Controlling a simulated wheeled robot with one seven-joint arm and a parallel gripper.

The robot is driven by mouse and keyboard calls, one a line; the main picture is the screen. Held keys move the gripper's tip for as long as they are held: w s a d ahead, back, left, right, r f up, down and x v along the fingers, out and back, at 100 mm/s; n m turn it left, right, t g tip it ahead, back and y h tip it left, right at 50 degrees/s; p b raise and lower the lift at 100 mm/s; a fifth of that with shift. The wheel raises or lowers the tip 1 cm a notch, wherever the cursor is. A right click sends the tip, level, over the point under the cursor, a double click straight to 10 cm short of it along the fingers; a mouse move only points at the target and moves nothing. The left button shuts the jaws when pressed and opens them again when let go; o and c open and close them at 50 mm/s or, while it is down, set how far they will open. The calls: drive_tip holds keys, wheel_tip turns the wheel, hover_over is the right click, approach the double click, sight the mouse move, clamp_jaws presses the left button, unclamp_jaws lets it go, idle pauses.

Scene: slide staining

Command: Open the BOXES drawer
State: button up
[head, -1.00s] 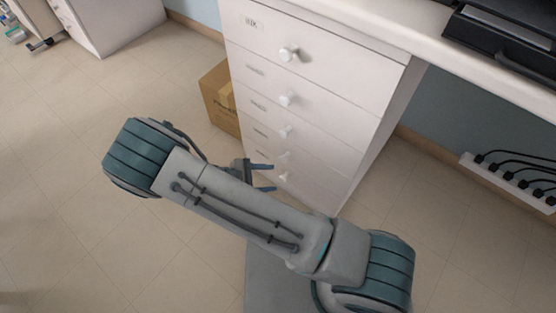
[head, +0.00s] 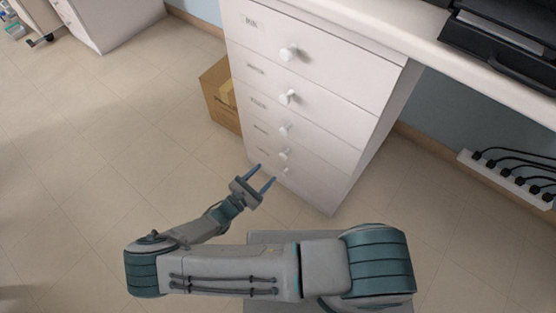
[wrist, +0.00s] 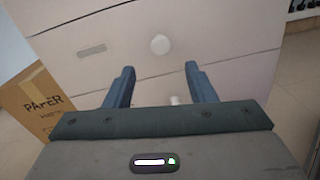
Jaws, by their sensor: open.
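A white drawer cabinet (head: 340,80) with several stacked drawers stands ahead of me. Each drawer front has a round white knob and a small label. The labels are too blurred to read, so I cannot tell which drawer is BOXES. All the drawers look closed. My gripper (head: 265,174) is open and empty, low in front of the bottom drawers, with its fingers pointing at the cabinet. In the wrist view, one knob (wrist: 160,44) shows just beyond and above the fingertips. A lower knob (wrist: 175,100) shows between the fingers, partly hidden by the gripper body.
A cardboard box (head: 221,97) marked PAPER stands on the floor at the cabinet's left side. A desktop (head: 440,50) extends right from the cabinet top, with a black device (head: 505,50) on it. A power strip (head: 515,182) is at the right.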

sight(281, 157)
drive_tip(key=b+x, duration=0.1)
drive_tip(key=x, duration=0.7)
drive_tip(key=shift+w+d, duration=0.2)
drive_tip(key=shift+w, duration=0.05)
